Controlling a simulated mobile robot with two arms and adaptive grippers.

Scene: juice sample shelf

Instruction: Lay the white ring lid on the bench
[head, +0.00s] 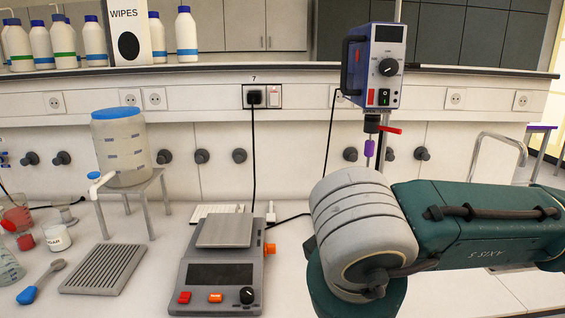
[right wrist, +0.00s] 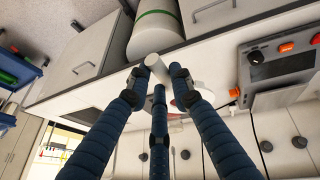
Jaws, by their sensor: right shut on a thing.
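In the right wrist view my right gripper (right wrist: 158,77) has its dark blue fingers closed around a small white piece, the white ring lid (right wrist: 157,67). The fingers hide part of it, and its ring shape cannot be made out. It is held over the bench area beside the balance. In the head view only my right arm shows at the right, and the gripper and lid are hidden. The bench (head: 140,290) is a pale worktop. My left gripper is not in view.
The balance (head: 220,270) stands mid-bench and also shows in the right wrist view (right wrist: 280,72). Left of it are a slotted rack (head: 100,270), a blue-handled spoon (head: 40,282), a white jar (head: 56,237) and a dispenser on a stand (head: 122,150). A stirrer (head: 376,65) hangs behind my arm.

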